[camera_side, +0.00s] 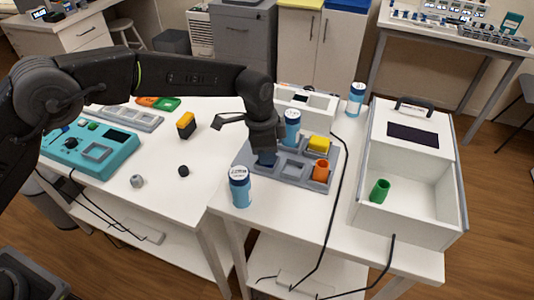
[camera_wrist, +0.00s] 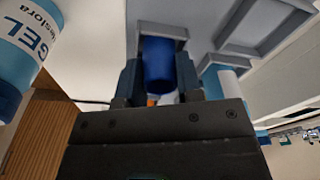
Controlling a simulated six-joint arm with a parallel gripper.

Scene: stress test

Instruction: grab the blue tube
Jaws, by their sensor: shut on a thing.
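The dark blue tube (camera_side: 266,159) is at the left compartment of the grey sorting tray (camera_side: 305,183). My gripper (camera_side: 266,148) is above it, pointing down. In the wrist view, the blue tube (camera_wrist: 158,66) is between the two fingers of my gripper (camera_wrist: 160,82), which are shut on it. The tube is at a tray compartment, and its lower end is hidden, so I cannot tell whether it is lifted.
An orange cup (camera_side: 320,171) and yellow block (camera_side: 319,144) sit in the tray. At right, a white box (camera_side: 447,205) holds a green tube (camera_side: 379,191). A black cable crosses the table.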

